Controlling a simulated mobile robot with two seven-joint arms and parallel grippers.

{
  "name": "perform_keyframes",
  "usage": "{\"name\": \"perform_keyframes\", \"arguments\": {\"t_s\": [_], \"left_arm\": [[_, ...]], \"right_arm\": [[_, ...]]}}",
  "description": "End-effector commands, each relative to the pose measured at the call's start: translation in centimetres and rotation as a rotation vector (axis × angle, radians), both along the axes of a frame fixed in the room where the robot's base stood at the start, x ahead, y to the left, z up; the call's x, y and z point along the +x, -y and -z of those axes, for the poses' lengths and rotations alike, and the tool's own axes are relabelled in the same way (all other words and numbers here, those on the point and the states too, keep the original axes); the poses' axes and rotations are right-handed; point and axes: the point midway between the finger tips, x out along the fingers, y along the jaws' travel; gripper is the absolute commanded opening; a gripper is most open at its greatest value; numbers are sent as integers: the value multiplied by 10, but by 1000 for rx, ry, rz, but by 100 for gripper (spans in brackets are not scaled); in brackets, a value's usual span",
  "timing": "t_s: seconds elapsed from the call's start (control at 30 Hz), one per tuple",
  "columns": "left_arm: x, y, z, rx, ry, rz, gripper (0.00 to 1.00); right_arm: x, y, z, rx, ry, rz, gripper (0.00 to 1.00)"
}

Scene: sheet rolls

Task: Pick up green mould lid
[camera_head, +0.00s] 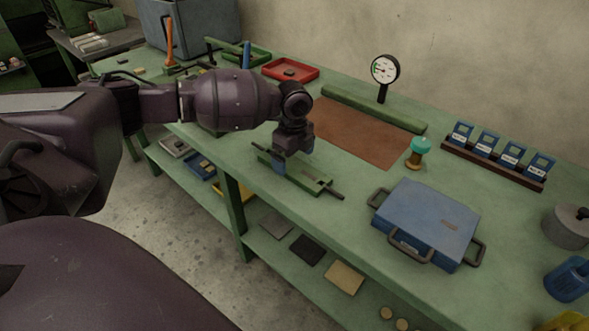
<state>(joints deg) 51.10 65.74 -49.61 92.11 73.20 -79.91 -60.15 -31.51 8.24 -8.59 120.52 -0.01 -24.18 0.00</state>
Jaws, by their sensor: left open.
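A flat green piece (307,178) with dark rod-like handles at its ends lies near the front edge of the bench; it looks like the green mould lid. My left gripper (281,163) points down over its left part and hides some of it. The gripper is open; I cannot tell whether its fingers touch the piece. My right gripper is not in view.
A blue case (427,221) with dark handles lies to the right. Behind are a brown mat (358,132), a dial gauge (384,70), a teal-topped pot (418,150) and a rack of blue cards (493,162). A red tray (290,70) is farther back.

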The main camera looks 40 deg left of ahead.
Motion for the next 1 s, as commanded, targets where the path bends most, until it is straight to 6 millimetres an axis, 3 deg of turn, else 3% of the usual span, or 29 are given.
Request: {"name": "perform_keyframes", "arguments": {"t_s": [0.03,0.17,0.43,0.9,1.0], "left_arm": [[-1,-1,13,1,-8,0,100],[-1,-1,27,0,-5,0,100],[0,-1,28,1,-1,0,100],[0,-1,28,0,-1,0,28],[1,0,27,0,2,0,18]], "right_arm": [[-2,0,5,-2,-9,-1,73],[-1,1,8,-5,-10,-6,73],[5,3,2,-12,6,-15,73],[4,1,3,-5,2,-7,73],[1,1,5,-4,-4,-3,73]]}}
